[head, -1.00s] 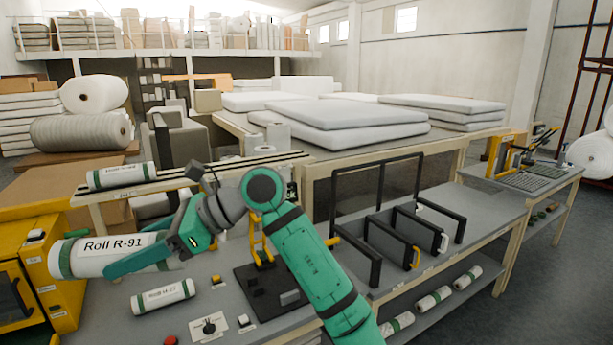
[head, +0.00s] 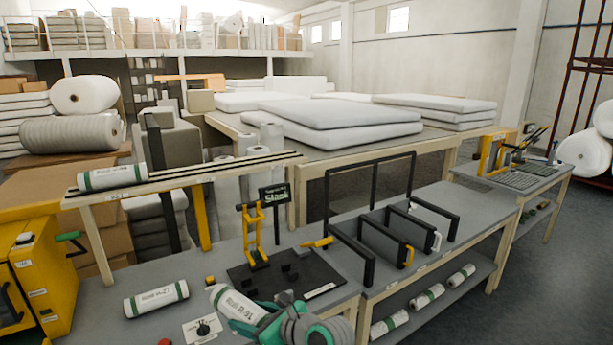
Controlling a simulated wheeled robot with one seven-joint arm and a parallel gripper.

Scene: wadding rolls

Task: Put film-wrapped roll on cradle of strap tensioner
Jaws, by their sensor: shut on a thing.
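My gripper (head: 250,317) is at the bottom middle of the head view, shut on a white roll with green bands (head: 233,301). The label reads R-91, partly covered. The held roll is tilted and lies in the picture just in front of the strap tensioner's black base (head: 315,289). I cannot tell whether it touches the bench. The tensioner has a yellow lever frame (head: 255,240), a yellow handle (head: 318,243) and dark blocks on its base, with no roll on them. A small black sign reading "Slack" (head: 275,199) stands behind it.
Another labelled roll (head: 156,298) lies on the bench to the left, and one more (head: 112,177) rests on the raised rail. A dial plate (head: 203,328) and a yellow button (head: 210,281) sit near my gripper. Black upright dividers (head: 385,238) stand to the right.

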